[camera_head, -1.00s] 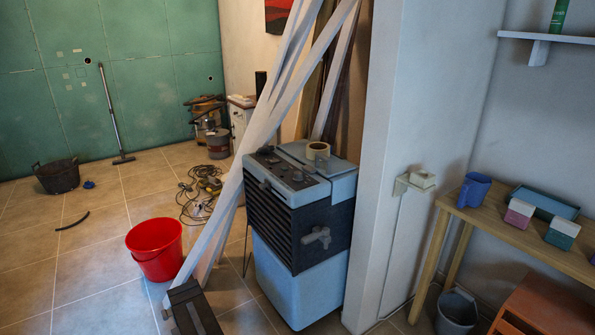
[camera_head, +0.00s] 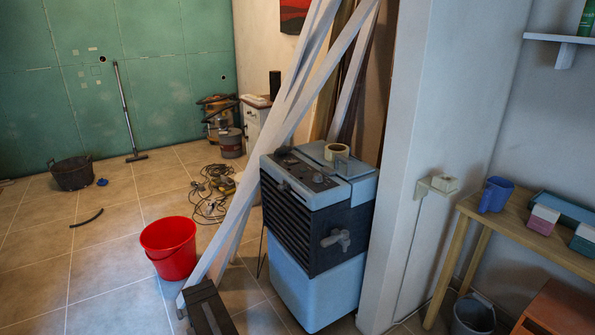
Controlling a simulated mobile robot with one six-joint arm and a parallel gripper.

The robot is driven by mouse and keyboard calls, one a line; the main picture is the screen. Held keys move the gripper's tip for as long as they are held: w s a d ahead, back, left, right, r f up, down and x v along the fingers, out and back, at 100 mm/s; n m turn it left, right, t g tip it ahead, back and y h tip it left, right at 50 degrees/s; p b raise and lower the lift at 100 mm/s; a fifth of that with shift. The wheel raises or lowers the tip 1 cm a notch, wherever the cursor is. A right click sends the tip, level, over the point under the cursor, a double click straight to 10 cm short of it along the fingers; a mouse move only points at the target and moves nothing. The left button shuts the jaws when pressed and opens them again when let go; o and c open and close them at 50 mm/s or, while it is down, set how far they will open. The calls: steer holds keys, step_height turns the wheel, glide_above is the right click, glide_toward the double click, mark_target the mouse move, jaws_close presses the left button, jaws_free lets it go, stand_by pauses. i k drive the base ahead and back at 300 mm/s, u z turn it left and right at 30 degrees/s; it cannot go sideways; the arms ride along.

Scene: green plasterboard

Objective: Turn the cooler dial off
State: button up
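The cooler (camera_head: 318,232) is a blue and dark grey box standing on the tiled floor beside the white wall end. Its sloped dark control panel (camera_head: 306,175) is on top at the front left, with small knobs on it. The dial (camera_head: 321,179) looks like a small dark knob there; its setting is too small to read. A tap-like grey fitting (camera_head: 337,240) sticks out of the cooler's side. My gripper is not in view.
Long white boards (camera_head: 290,130) lean across the cooler's left side. A dark object (camera_head: 208,308) lies at the boards' foot. A red bucket (camera_head: 168,247) and tangled cables (camera_head: 212,195) are on the floor. A wooden table (camera_head: 530,242) stands right. Floor at left is mostly clear.

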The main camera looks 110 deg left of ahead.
mark_target(317, 177)
steer(key=z, duration=0.45)
steer(key=k, duration=0.2)
steer(key=u, duration=2.55)
steer(key=k, duration=0.15)
steer(key=u, duration=1.35)
steer(key=k, duration=0.65)
steer(key=z, duration=0.25)
steer(key=i, duration=0.7)
steer(key=z, duration=0.2)
